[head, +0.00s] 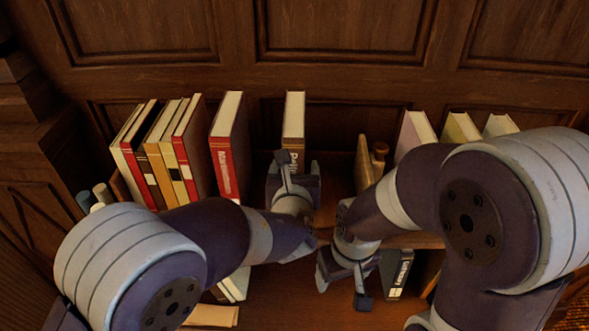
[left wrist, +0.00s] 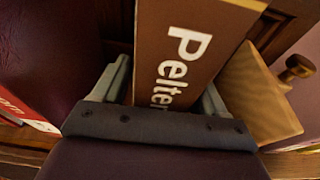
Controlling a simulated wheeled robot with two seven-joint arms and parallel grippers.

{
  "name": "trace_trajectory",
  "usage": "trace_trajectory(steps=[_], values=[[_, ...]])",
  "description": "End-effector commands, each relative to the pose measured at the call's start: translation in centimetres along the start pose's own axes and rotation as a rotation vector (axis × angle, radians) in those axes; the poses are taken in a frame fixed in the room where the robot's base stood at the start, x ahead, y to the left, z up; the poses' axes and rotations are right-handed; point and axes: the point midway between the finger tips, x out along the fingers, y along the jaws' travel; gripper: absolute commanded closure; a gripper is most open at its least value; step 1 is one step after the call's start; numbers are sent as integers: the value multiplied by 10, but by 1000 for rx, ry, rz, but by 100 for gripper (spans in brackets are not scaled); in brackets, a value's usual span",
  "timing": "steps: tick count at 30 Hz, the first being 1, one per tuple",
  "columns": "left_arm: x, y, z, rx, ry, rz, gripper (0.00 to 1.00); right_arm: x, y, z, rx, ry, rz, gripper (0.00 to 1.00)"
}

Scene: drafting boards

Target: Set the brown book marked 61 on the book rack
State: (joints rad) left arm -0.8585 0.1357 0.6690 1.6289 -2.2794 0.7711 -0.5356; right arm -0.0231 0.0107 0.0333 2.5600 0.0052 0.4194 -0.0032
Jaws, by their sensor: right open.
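A brown book (head: 293,122) with a pale page block stands upright in the middle of the row at the back in the head view. In the left wrist view the brown book (left wrist: 180,50) shows white lettering starting "Pelte"; no number 61 is visible. My left gripper (head: 294,178) is at the book's spine, one finger on each side; whether the fingers press on it is unclear. The gripper (left wrist: 168,95) hides the book's lower part. My right gripper (head: 347,268) is open and empty, lower and to the right. I cannot make out the rack separately.
Several books stand at the left, with a red book (head: 229,145) nearest the brown one. A wooden piece with a knob (head: 379,152) and pale books (head: 415,132) stand at the right. A black book (head: 397,272) is lower down. My arms lie close together.

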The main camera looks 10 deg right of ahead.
Motion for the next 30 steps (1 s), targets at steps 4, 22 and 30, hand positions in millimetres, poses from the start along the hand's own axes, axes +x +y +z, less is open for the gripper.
trace_trajectory(steps=[4, 22, 30], values=[[-4, 0, 2, 0, -1, -1, 27, -2, 0, 0, 0, 0, 0, 27], [-117, 0, 2, -1, -1, -2, 27, 10, 0, 1, 0, 0, 0, 27], [-120, 3, 1, -8, 6, 9, 27, 9, 0, 1, 0, 0, 0, 27]])
